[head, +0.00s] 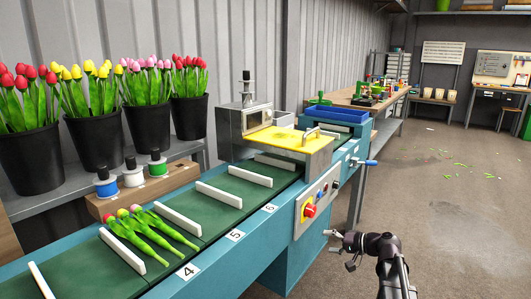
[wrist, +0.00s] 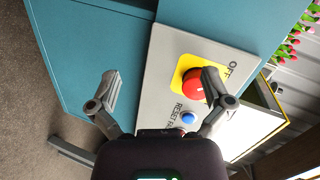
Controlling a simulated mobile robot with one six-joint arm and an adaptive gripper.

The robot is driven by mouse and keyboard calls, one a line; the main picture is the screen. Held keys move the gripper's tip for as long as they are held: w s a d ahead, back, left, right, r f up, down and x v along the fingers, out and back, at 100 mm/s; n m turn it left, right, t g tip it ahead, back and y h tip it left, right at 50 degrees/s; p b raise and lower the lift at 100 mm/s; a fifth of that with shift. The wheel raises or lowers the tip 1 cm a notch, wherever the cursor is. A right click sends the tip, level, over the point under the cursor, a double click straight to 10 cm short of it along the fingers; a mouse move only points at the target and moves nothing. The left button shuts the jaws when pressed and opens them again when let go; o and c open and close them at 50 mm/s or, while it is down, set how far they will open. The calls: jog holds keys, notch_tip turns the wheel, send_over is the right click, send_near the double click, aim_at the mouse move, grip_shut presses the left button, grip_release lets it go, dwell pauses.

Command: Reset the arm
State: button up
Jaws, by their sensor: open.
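My gripper (head: 338,250) is open and empty, out in the free air to the right of the blue machine (head: 262,258) and below its control panel (head: 318,202). It points left towards the machine's side. In the wrist view my gripper (wrist: 158,82) has its two fingers spread wide with nothing between them. Beyond the fingers are the panel's red knob (wrist: 194,85) on a yellow plate and a blue button (wrist: 188,118) marked RESET. I cannot tell the exact gap from the fingers to the panel, but they look apart from it.
Three tulips (head: 150,232) lie on the green conveyor (head: 190,215) between white dividers. A yellow cover (head: 285,137) with a handle sits over the belt. Black buckets of tulips (head: 94,138) stand behind. A blue-handled lever (head: 370,162) sticks out right. The floor (head: 450,220) is mostly clear.

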jog(key=s+a+f+n+g+h, duration=0.2)
jog(key=s+a+f+g+h, duration=0.35)
jog(key=s+f, duration=0.2)
jog(key=s+d+f+n+g+h+p, duration=0.15)
jog(key=s+f+h, duration=0.25)
jog(key=s+h, duration=0.5)
notch_tip(320, 180, up, 38)
jog(key=s+y+p, duration=0.2)
jog(key=p, duration=3.6)
jog(key=shift+s+a, duration=0.15)
